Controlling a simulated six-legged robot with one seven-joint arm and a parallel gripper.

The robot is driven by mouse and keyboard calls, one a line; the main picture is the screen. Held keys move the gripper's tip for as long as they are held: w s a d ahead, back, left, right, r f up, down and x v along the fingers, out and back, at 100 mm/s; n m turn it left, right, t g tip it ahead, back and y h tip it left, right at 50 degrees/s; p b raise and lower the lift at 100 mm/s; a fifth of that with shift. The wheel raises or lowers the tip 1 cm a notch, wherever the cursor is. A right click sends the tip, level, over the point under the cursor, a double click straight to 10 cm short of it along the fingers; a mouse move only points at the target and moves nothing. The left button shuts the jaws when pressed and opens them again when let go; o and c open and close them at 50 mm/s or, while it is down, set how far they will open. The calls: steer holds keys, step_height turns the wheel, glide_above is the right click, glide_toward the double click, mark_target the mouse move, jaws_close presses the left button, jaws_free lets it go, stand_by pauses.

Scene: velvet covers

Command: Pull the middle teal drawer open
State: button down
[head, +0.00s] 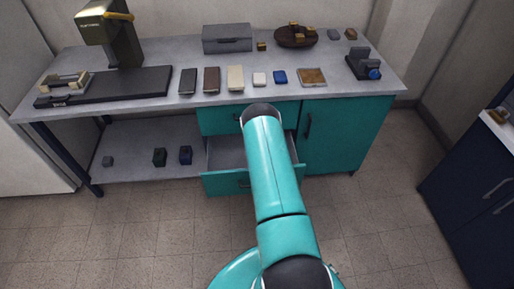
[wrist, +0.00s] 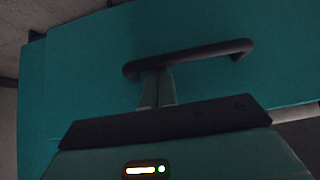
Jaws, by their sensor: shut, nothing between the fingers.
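A teal drawer (head: 226,184) under the workbench stands pulled out below the closed top teal drawer (head: 219,121); its grey inside (head: 225,152) shows. Whether another drawer lies below it is hidden. In the wrist view, a teal drawer front (wrist: 90,62) fills most of the picture, with a dark bar handle (wrist: 200,55) across it. My gripper (wrist: 157,80) is shut and empty. Its fingertips reach the left part of the handle bar and look close to it or touching; I cannot tell if they are hooked behind it. My arm hides the gripper in the head view.
A teal cabinet door (head: 345,135) is right of the drawers. The grey benchtop (head: 200,105) holds a press, small boxes, a grey case and a round brown tray. A lower shelf (head: 135,168) is at left. A dark cabinet (head: 475,185) stands at right. The tiled floor is clear.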

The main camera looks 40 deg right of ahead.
steer(key=shift+s+a, duration=0.8)
steer(key=shift+s, duration=0.3)
steer(key=shift+s+a, duration=0.75)
steer(key=shift+s, duration=0.35)
steer(key=shift+r, duration=0.1)
